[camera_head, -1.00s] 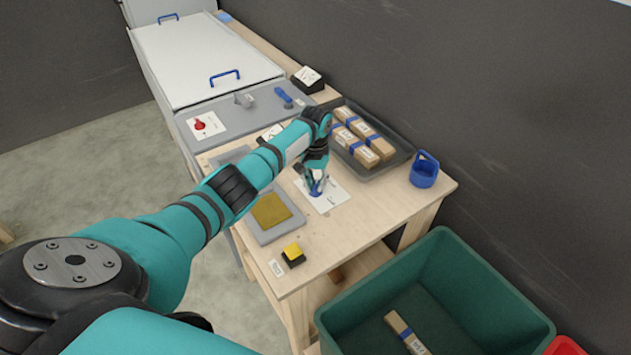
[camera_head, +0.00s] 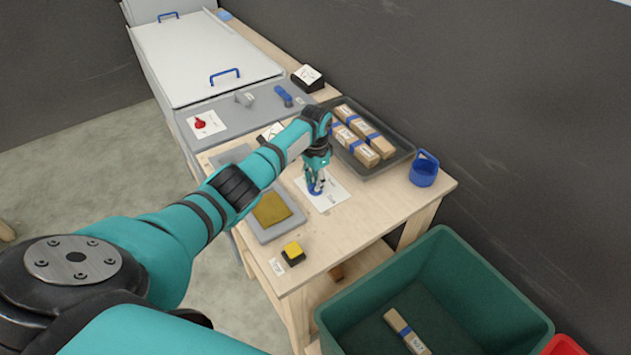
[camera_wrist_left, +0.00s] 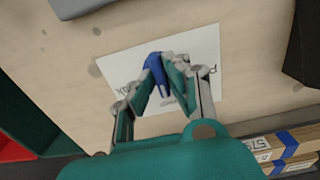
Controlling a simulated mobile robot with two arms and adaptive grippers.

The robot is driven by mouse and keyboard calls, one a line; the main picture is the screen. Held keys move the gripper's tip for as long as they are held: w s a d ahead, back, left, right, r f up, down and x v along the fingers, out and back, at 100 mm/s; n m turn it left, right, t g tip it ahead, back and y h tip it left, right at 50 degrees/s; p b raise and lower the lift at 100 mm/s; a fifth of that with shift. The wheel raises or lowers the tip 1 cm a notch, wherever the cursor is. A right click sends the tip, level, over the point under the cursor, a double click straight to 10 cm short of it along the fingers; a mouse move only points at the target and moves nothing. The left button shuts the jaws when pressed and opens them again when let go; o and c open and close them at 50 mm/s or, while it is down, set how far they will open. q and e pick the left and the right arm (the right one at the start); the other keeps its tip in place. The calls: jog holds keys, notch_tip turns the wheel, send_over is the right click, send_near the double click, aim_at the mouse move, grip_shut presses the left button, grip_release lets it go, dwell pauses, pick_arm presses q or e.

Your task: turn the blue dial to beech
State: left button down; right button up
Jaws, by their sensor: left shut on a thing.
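The blue dial (camera_wrist_left: 155,66) sits on a white card (camera_wrist_left: 205,48) printed with words that I cannot fully read. In the left wrist view the dial's blue pointer shows between my fingers. My left gripper (camera_wrist_left: 160,72) is shut on the dial, pointing down at the card. In the head view the left gripper (camera_head: 316,190) stands over the same card (camera_head: 333,197) on the wooden table, and the fingers cover most of the dial. Which word the pointer faces cannot be told. My right gripper is not in view.
A grey tray (camera_head: 400,160) with wrapped wood bundles lies behind the gripper, a blue cup-like holder (camera_head: 424,172) to its right. A yellow button (camera_head: 292,250) and a grey pad (camera_head: 285,226) lie nearer. A green crate (camera_head: 470,270) stands below the table's right end.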

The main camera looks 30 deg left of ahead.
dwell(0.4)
pick_arm(q)
jog(key=c, duration=1.4)
grip_release()
jog(key=shift+o, duration=0.2)
notch_tip(320, 180, up, 12)
